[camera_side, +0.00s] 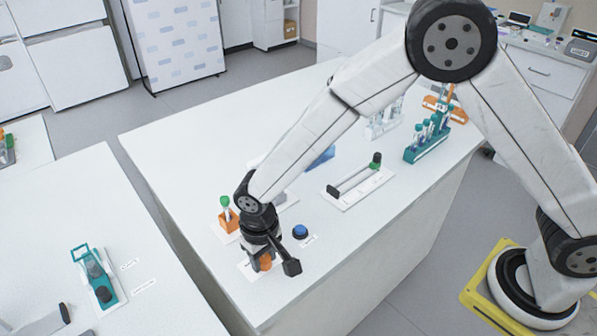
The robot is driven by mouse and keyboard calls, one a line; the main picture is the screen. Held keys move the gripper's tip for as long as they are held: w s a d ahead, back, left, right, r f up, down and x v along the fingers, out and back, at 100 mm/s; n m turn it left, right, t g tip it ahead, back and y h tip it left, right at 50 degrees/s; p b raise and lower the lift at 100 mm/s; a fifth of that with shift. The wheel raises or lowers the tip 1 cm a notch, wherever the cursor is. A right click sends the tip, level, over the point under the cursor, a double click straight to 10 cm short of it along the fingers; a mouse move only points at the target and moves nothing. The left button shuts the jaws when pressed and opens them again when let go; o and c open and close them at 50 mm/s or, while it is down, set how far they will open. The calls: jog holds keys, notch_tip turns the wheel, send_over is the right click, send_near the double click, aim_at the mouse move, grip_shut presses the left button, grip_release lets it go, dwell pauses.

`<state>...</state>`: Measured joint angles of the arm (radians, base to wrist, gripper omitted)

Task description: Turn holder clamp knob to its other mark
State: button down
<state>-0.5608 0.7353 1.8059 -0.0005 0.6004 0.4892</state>
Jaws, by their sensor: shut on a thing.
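My gripper (259,263) points down near the front left corner of the white table. It is shut on an orange knob (266,262), which I take to be the holder clamp knob. The knob sits low on a small white plate (244,268), and the jaws hide much of it. Its marks and pointing direction cannot be made out. An orange holder (227,222) with a green-capped tube (225,203) stands just behind and left of my gripper.
A blue button (300,231) is right of my gripper. Behind it are a white plate with a dark-ended bar (352,181), a blue wedge (321,159) and a teal tube rack (425,150). A teal device (104,292) lies on the separate left table.

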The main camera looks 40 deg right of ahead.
aim_at(264, 258)
jog(key=shift+c, duration=1.5)
grip_release()
jog(key=shift+r, duration=3.9)
jog(key=s+d+r+t, duration=0.1)
jog(key=s+d, duration=0.4)
jog(key=d, duration=0.7)
jog(key=s+d+r+t, duration=0.1)
jog(key=s+d, duration=0.4)
jog(key=d, duration=0.7)
jog(key=shift+r+m+t, duration=0.15)
jog(key=shift+m+t, duration=0.15)
jog(key=shift+m, duration=0.1)
